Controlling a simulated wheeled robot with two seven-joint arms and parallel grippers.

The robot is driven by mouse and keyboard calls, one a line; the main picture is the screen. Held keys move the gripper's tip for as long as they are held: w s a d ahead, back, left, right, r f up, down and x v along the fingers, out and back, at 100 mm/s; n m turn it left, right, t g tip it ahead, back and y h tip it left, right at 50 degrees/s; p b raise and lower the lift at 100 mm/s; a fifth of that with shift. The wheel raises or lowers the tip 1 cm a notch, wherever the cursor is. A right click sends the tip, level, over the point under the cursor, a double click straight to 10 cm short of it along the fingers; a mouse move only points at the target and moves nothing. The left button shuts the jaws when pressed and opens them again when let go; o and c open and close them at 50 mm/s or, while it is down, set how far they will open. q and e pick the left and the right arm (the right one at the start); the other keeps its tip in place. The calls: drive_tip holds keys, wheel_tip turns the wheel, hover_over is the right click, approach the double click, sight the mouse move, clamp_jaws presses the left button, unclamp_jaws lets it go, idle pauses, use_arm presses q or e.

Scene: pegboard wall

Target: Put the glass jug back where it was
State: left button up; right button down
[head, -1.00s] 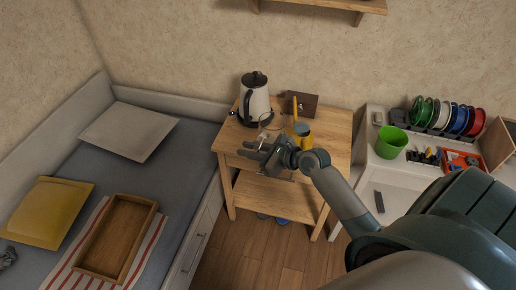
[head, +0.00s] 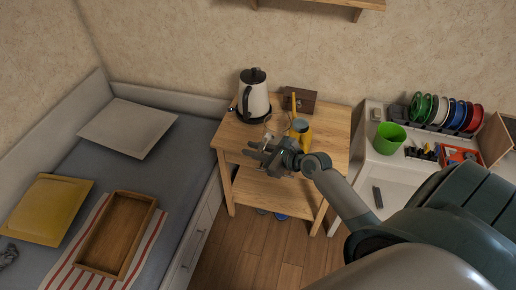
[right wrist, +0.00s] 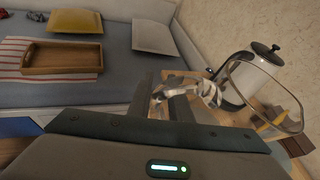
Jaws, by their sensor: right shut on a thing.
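The glass jug is clear and hard to see. Its round rim and thin wall (right wrist: 268,100) show at the right of the right wrist view, open end tilted toward the camera. My right gripper (head: 260,150) is shut on the jug, near its handle (right wrist: 205,90), above the front of the small wooden table (head: 325,145). In the head view the jug is mostly lost against the table and gripper, so I cannot tell whether its base touches anything. My left gripper is not in view.
A white kettle (head: 253,97) stands at the table's back left. A wooden box (head: 300,99) and a yellow container (head: 304,134) are on the table. A bed with a wooden tray (head: 117,235) is left. A green cup (head: 389,138) stands on the white counter at right.

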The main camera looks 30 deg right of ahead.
drive_tip(key=s+a+r+n+g+y+b, duration=0.2)
drive_tip(key=s+a+r+n+y, duration=0.1)
drive_tip(key=a, duration=0.4)
drive_tip(key=s+a+r+n+g+y+b, duration=0.2)
drive_tip(key=s+a+r+n+y+b, duration=0.1)
drive_tip(key=s+a, duration=0.4)
wheel_tip(320, 180, up, 3)
drive_tip(key=shift+f+n+g+y, duration=0.1)
drive_tip(key=shift+n+g+y, duration=0.25)
drive_tip(key=shift+n, duration=0.35)
drive_tip(key=shift+d, duration=0.1)
